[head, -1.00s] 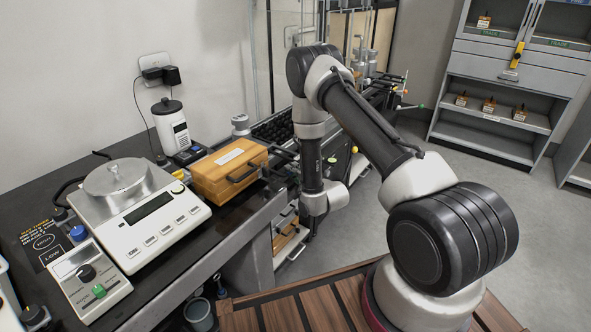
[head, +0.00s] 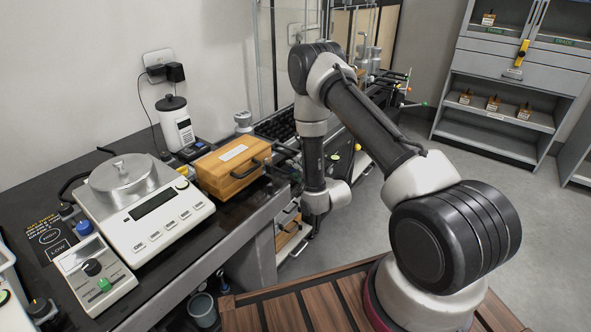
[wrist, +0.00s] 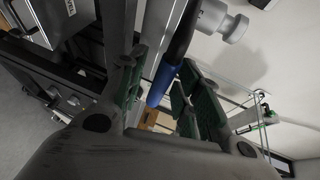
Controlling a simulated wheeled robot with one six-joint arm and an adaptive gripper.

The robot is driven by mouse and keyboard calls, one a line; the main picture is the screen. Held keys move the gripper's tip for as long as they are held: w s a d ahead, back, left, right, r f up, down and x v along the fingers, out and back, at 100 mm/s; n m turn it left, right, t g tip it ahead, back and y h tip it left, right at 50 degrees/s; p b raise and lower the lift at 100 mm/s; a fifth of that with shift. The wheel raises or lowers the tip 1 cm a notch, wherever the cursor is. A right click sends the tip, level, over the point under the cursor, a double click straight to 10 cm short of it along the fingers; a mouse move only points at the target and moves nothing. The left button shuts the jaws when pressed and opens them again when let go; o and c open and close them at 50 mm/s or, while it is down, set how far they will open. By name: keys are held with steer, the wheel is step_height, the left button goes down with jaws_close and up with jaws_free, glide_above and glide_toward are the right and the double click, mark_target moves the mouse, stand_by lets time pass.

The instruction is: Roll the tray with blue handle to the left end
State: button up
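In the wrist view a handle with a blue end (wrist: 166,84) on a dark shaft comes down from the top and lies between the fingers of my gripper (wrist: 162,92). The green-padded fingers are apart, with gaps visible beside the handle. I cannot tell if either pad touches it. The tray belonging to the handle is not clear in this view. In the head view my arm's wrist hangs in front of the bench, and the fingers are mostly hidden.
A wooden case (head: 228,172) and a balance (head: 150,208) stand on the near dark bench. A grey shelf cabinet (head: 495,110) stands across the room. The floor (head: 400,165) between bench and cabinet is clear. The wrist view shows a metal knob (wrist: 236,28) close to the handle.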

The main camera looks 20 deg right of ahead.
steer(key=v, duration=1.2)
steer(key=s+d+f+n+g+h, duration=0.25)
steer(key=s+f+n+g, duration=0.55)
steer(key=s+f+g, duration=0.45)
steer(key=s+d+r+n, duration=0.1)
steer(key=s+r, duration=0.5)
steer(key=r, duration=1)
steer(key=s+d+r+n+t, duration=0.1)
steer(key=s+r+n, duration=0.2)
steer(key=r, duration=1.3)
steer(key=s+d+r+n+h, duration=0.1)
steer(key=s+r, duration=0.7)
steer(key=r, duration=0.8)
steer(key=shift+s+d+r+n, duration=0.35)
steer(key=shift+d+n, duration=0.2)
steer(key=shift+n, duration=0.15)
